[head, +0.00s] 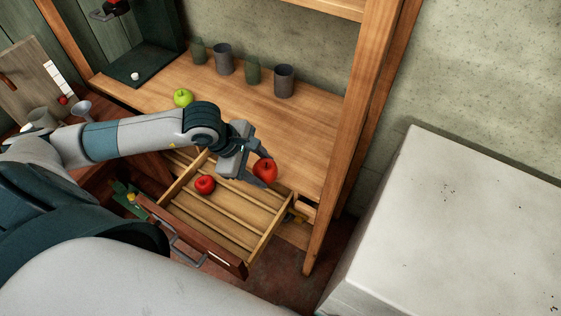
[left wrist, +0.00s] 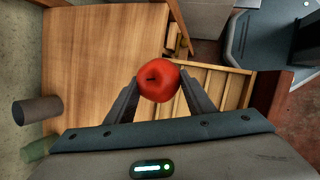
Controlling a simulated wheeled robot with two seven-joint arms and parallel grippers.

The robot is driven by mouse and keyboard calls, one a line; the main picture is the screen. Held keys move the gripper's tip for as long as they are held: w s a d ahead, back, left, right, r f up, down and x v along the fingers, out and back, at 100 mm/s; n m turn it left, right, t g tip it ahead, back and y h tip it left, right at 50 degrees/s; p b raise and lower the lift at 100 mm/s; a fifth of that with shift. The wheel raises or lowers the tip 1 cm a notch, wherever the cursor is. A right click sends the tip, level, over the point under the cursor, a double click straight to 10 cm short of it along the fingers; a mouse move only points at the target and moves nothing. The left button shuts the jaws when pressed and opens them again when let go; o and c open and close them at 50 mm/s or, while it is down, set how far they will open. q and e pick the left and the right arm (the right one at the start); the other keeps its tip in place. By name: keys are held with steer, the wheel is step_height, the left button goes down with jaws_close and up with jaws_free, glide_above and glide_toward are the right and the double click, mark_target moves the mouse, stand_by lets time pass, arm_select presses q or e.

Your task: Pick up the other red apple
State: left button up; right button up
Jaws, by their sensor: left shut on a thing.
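A red apple (head: 264,170) is held between the fingers of my left gripper (head: 262,172), above the open drawer near the edge of the wooden desk. In the left wrist view the same red apple (left wrist: 158,80) sits between the two fingertips of the left gripper (left wrist: 158,88). Another red apple (head: 205,184) lies in the open drawer (head: 215,228), toward its back left, below and left of the gripper. My right gripper does not show in either view.
A green apple (head: 183,98) sits on the desk (head: 300,130). Several dark cups stand along the wall, one of them a grey cup (head: 284,80). A large pale block (head: 450,230) stands at the right. The desk's middle is clear.

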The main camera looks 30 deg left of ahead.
arm_select(q)
steer(key=shift+s+a+b, duration=0.35)
steer(key=shift+s+a, duration=0.4)
steer(key=shift+s, duration=0.1)
